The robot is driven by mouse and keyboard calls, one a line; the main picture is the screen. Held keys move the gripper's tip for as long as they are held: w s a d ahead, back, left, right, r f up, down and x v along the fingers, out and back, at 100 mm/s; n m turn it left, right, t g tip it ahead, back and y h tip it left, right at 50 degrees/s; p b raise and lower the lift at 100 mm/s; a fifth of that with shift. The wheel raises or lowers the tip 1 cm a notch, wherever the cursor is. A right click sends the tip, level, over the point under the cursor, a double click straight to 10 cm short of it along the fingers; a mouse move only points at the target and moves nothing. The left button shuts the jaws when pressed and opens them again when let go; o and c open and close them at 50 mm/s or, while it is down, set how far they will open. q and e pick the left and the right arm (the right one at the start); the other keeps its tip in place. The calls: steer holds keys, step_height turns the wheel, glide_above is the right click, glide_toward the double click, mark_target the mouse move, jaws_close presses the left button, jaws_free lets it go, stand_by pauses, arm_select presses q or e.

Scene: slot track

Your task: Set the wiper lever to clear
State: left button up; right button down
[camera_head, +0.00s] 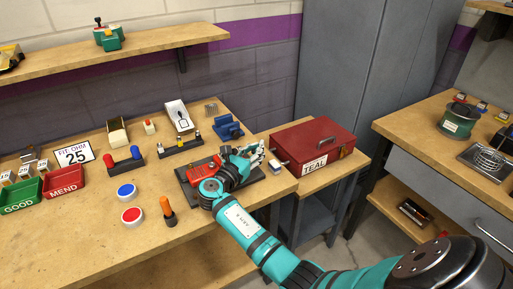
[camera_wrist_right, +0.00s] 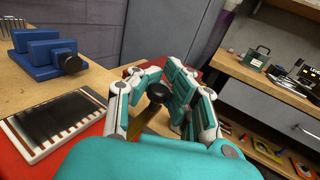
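The wiper unit has a red housing (camera_head: 203,171) on a dark base plate near the front right edge of the bench. In the wrist view its red face (camera_wrist_right: 35,160) carries a dark window (camera_wrist_right: 62,118) with a pale frame. The lever, with a black knob (camera_wrist_right: 158,93) on a brownish stem, stands between the fingers of my right gripper (camera_wrist_right: 155,85). The fingers are apart, one on each side of the knob; I see no clear contact. In the head view my right gripper (camera_head: 249,155) hides the lever. No "clear" mark is readable. My left gripper is not in view.
A blue vise-like block (camera_head: 228,127) stands just behind the unit. A red toolbox (camera_head: 312,146) labelled TEAL is to the right on a lower stand. An orange-handled tool (camera_head: 166,207) stands to the left, near red and blue buttons.

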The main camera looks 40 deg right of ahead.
steer(key=shift+w+a+f, duration=0.15)
steer(key=shift+a+f, duration=0.1)
steer(key=shift+a, duration=0.15)
steer(key=c, duration=1.2)
jaws_free()
steer(key=shift+w+a+r, duration=0.15)
steer(key=shift+a, duration=0.2)
steer(key=shift+d, duration=0.3)
steer(key=v, duration=1.2)
